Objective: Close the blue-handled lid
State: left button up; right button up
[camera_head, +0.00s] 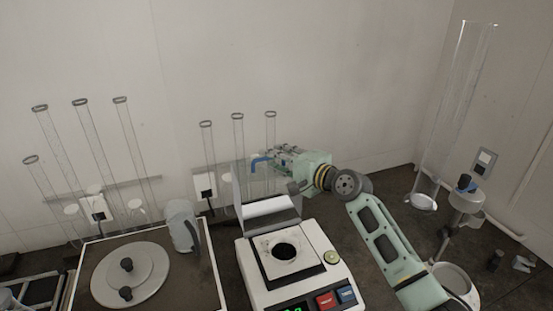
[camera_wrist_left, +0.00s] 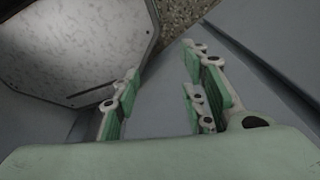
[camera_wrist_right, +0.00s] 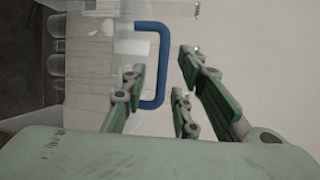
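The clear lid (camera_head: 256,187) stands raised at the back of the white sieve shaker (camera_head: 297,272). Its blue handle (camera_head: 260,163) is at the lid's upper right side, next to my right gripper (camera_head: 268,159). In the right wrist view the blue handle (camera_wrist_right: 160,65) is a U-shaped bar on the clear lid. The fingers of my right gripper (camera_wrist_right: 165,85) are spread, with the handle's outer part between or just beyond them; contact cannot be told. My left gripper (camera_wrist_left: 160,85) is open and empty in the left wrist view, and is not in the head view.
A dark round opening (camera_head: 284,251) lies in the machine's top. Tall glass tubes (camera_head: 92,150) stand behind. A tall clear cylinder (camera_head: 455,115) is at right.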

jog(key=shift+c, duration=0.2)
grip_shut()
pick_arm(q)
jog(key=shift+s+a+f, duration=0.1)
jog(key=shift+s, duration=0.7)
pick_arm(e)
jog(key=shift+f, duration=0.1)
jog(key=shift+s+d+f+b, duration=0.1)
jog(key=shift+s+f+b, duration=0.05)
jog(key=shift+s+b, duration=0.25)
pick_arm(q)
notch_tip(320, 180, down, 10)
jog(key=b, duration=0.9)
jog(key=shift+w+f+b, duration=0.15)
jog(key=shift+f+b, duration=0.1)
jog(key=shift+b, duration=0.15)
pick_arm(e)
jog(key=s+d+f+n+t+y, duration=0.1)
jog(key=s+d, duration=0.4)
jog(key=s, duration=0.7)
jog(key=shift+s+d+f+n+t+y, duration=0.15)
jog(key=shift+s+f+n+t+y, duration=0.15)
jog(key=shift+f+t+y, duration=0.6)
jog(key=shift+f, duration=0.2)
